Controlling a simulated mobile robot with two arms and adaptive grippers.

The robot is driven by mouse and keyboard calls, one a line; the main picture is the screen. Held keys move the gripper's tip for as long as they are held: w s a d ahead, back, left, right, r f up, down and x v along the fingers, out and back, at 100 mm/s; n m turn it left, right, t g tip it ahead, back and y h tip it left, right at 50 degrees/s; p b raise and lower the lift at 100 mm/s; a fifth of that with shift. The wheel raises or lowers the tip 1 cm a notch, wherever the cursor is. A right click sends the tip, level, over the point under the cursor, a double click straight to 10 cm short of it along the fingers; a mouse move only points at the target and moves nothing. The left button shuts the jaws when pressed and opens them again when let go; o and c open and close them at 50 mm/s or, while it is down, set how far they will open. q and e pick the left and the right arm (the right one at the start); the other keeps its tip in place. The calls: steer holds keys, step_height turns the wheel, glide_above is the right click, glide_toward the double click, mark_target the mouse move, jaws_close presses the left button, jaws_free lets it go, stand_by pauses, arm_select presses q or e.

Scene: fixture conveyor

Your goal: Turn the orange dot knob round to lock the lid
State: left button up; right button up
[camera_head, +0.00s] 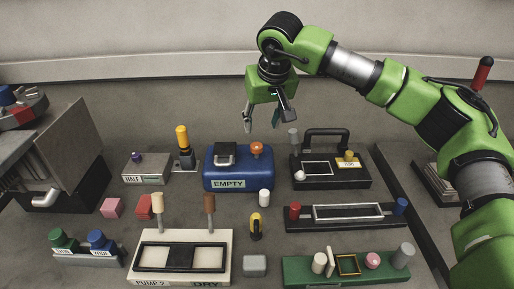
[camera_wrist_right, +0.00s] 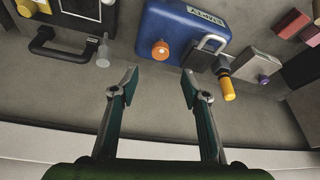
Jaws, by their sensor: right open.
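The orange knob (camera_head: 257,148) stands on top of the blue box labelled EMPTY (camera_head: 236,172), towards its right side. In the right wrist view the orange knob (camera_wrist_right: 160,50) is near the edge of the blue box (camera_wrist_right: 187,28), ahead of the fingertips and between their lines. Its dot cannot be made out. A dark, metal-looking latch or handle (camera_head: 225,154) is on the box's left part. My right gripper (camera_head: 266,116) is above and behind the box, open and empty, pointing down. In the right wrist view its two fingers (camera_wrist_right: 158,82) are wide apart, not touching the knob. My left gripper is not in view.
A black panel with a handle (camera_head: 330,180) stands right of the box. A white PUMP 2 panel (camera_head: 133,262) and a green block (camera_head: 345,274) are in front. A small white cylinder (camera_head: 264,197) stands close by.

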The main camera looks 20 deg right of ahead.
mark_target(257, 146)
steer(key=b+x, duration=0.4)
steer(key=x, duration=0.6)
steer(key=shift+f+b, duration=0.25)
steer(key=shift+b, duration=0.15)
steer(key=shift+w+f, duration=0.25)
steer(key=shift+f, duration=0.15)
steer(key=c, duration=1.1)
